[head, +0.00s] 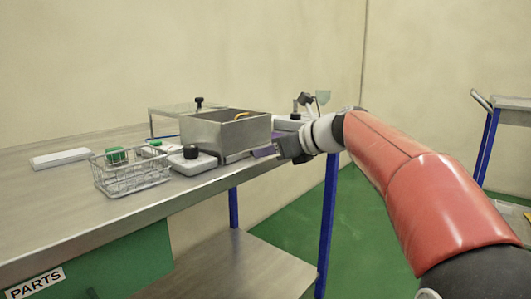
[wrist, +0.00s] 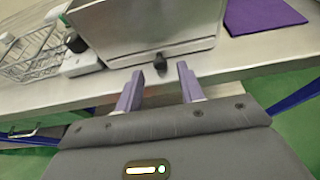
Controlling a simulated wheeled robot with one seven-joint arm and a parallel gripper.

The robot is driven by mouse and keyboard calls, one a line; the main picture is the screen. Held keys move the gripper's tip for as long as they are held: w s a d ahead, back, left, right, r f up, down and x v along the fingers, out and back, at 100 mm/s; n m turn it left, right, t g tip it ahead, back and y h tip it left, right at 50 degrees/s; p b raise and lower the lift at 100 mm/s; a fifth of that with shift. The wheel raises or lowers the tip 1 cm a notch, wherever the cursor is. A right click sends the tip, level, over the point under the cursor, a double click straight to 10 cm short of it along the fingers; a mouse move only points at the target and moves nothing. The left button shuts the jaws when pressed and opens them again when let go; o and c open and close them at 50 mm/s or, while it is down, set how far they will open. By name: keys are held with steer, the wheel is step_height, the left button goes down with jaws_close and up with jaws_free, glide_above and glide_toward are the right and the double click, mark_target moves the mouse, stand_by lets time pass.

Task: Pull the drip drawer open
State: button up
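A grey metal box (head: 224,133) stands near the front edge of the bench. In the wrist view, a low drawer front (wrist: 185,50) runs along its base, with a small black knob (wrist: 157,66) sticking out toward me. The drawer looks shut, but its sides are hidden. My gripper (wrist: 158,83) is open and empty, its two purple fingers spread apart. The knob lies just beyond the fingertips, roughly between them, with no visible contact. In the head view my gripper (head: 270,152) is at the bench edge, right of the box.
A wire basket (head: 132,175) with a green-topped item and a white block with a black knob (head: 193,160) stand left of the box. A purple cloth (wrist: 262,14) lies right of it. A white slab (head: 60,159) lies farther left. A blue bench leg (head: 328,225) is below my arm.

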steer(key=shift+x, duration=1.1)
steer(key=shift+c, duration=0.2)
jaws_close()
